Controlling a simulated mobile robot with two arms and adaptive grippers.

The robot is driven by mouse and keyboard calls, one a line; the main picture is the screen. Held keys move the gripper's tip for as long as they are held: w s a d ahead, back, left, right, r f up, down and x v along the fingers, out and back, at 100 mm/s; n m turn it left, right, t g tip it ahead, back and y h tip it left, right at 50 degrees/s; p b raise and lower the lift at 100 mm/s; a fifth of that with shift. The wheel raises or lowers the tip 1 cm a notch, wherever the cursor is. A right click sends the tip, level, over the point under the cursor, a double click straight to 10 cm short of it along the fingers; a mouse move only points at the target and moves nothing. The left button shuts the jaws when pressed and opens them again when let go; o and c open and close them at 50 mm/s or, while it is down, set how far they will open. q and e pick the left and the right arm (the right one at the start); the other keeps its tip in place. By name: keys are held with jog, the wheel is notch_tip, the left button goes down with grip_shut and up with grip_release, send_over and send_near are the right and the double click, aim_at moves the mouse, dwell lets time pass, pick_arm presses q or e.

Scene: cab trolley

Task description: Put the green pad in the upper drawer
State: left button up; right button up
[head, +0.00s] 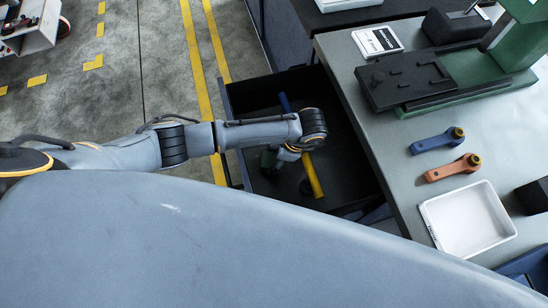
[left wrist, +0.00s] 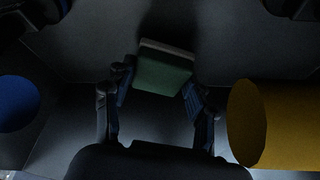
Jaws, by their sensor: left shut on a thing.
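The green pad (left wrist: 162,74) is a small block with a green face and a pale grey edge. In the left wrist view it sits between the two fingers of my left gripper (left wrist: 158,88), which is shut on it. In the head view my left gripper (head: 270,160) is inside the open drawer (head: 342,172), partly hidden by my own wrist. I cannot make out the pad clearly there. The drawer is pulled out from under the grey worktop, and its inside is dark. I cannot tell whether the pad touches the drawer floor. My right gripper is not in view.
A blue bar (head: 285,103) and a yellow bar (head: 312,175) show in the drawer on either side of my wrist. The grey worktop (head: 395,130) carries a white tray (head: 430,207), a blue tool (head: 437,141), an orange tool (head: 453,168) and a green machine (head: 515,45).

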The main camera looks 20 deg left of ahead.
pick_arm(q)
jog(key=shift+f, duration=0.6)
jog(key=shift+f, duration=0.1)
jog(key=o, duration=1.3)
jog(key=shift+c, duration=0.2)
jog(key=s+b+v, duration=0.1)
jog(key=v, duration=1.1)
jog(key=shift+w, duration=0.45)
